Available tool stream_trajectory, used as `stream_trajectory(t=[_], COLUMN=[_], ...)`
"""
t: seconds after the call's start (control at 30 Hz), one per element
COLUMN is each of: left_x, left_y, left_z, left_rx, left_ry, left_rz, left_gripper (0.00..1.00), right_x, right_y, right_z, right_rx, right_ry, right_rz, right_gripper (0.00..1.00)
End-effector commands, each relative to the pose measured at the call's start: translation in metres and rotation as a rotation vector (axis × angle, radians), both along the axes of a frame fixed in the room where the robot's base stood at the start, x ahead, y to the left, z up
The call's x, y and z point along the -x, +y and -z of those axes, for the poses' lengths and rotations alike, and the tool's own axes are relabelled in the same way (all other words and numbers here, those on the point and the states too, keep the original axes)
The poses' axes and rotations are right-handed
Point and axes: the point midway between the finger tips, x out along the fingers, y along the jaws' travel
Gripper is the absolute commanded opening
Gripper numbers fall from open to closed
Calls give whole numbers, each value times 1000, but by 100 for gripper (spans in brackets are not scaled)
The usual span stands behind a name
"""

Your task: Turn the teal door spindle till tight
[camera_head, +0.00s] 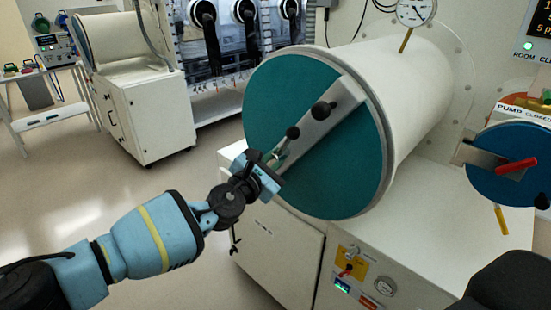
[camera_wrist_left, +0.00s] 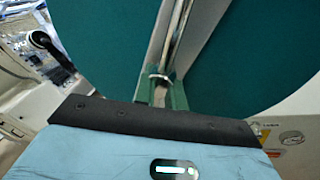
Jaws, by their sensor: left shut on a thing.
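The teal door (camera_head: 345,180) is a large round disc closing the end of a white cylinder, with a pale metal bar (camera_head: 337,112) slanting across its face. My left gripper (camera_head: 275,159) reaches up from the lower left and is shut on part of the spindle handle near the bar's lower end. In the left wrist view, a shiny rod (camera_wrist_left: 178,35) runs down to the jaws, with the teal door (camera_wrist_left: 245,60) behind. The gripped end is mostly hidden. My right gripper is not in view.
A smaller blue round door (camera_head: 510,170) with a red handle is at the right. A white cabinet (camera_head: 285,262) with a control panel (camera_head: 355,268) stands below the cylinder. A gauge (camera_head: 416,10) tops it. Open floor (camera_head: 200,240) lies at the left.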

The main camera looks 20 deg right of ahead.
Motion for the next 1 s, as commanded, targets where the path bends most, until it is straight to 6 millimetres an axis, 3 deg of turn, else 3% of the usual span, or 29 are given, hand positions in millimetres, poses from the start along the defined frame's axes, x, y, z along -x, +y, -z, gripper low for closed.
stream_trajectory(t=[0.17,0.2,0.33,0.67,1.0], left_x=[0,0,0,1,21], left_y=[0,0,0,1,30], left_z=[-1,-1,-1,-1,-3], left_rx=[-3,-3,-3,-2,-1], left_ry=[-7,-7,-5,-3,-7], left_rz=[1,1,0,0,2], left_gripper=[0,13,30,30,30], right_x=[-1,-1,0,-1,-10], right_y=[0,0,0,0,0], right_z=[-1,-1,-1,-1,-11], right_rx=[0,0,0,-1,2], right_ry=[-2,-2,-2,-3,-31], right_rz=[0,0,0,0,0], right_gripper=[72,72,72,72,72])
